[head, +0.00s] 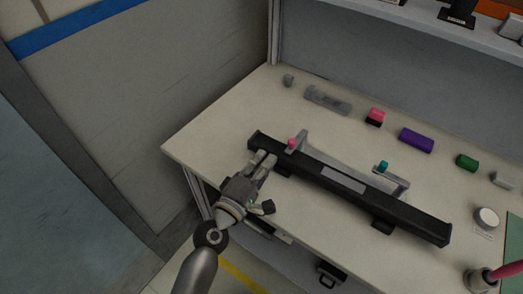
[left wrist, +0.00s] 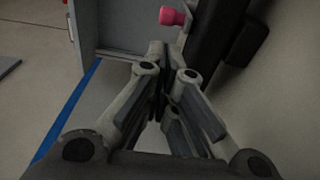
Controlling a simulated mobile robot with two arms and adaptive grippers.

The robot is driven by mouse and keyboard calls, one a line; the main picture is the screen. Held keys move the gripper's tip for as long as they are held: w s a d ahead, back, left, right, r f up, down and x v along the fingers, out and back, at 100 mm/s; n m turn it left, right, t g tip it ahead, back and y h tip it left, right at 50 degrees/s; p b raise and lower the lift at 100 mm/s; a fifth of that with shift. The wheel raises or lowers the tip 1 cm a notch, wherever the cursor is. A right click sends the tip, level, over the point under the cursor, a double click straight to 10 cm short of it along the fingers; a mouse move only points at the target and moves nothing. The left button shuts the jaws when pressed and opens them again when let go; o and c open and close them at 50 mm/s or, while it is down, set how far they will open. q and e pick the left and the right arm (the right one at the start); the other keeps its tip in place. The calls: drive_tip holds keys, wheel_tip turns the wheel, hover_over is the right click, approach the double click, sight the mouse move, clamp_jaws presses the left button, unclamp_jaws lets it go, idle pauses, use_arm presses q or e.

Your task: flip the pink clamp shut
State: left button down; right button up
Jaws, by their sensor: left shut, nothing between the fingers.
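The pink clamp (head: 291,144) shows as a pink tip on a grey bracket near the left end of a long black dashboard module (head: 420,222). Its pink tip also shows at the top of the left wrist view (left wrist: 172,16). I cannot tell its hinge angle. My left gripper (head: 266,157) is shut and empty, over the module's near left edge. Its fingertips are just left of and nearer than the pink tip, apparently apart from it. In the left wrist view the closed fingertips (left wrist: 158,50) point toward the pink tip. My right gripper is out of view.
A teal-tipped clamp (head: 383,166) stands further right on the module. Behind lie a grey block (head: 328,100), a pink-and-black block (head: 375,117), a purple block (head: 416,140) and a green block (head: 467,162). The worktop's left corner (head: 205,140) is clear.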

use_arm(q)
drive_tip(key=s, duration=0.1)
drive_tip(key=s+d, duration=0.1)
drive_tip(key=s, duration=0.3)
drive_tip(key=shift+s+d+b, duration=0.1)
drive_tip(key=shift+d+b, duration=0.2)
drive_tip(key=shift+b, duration=0.05)
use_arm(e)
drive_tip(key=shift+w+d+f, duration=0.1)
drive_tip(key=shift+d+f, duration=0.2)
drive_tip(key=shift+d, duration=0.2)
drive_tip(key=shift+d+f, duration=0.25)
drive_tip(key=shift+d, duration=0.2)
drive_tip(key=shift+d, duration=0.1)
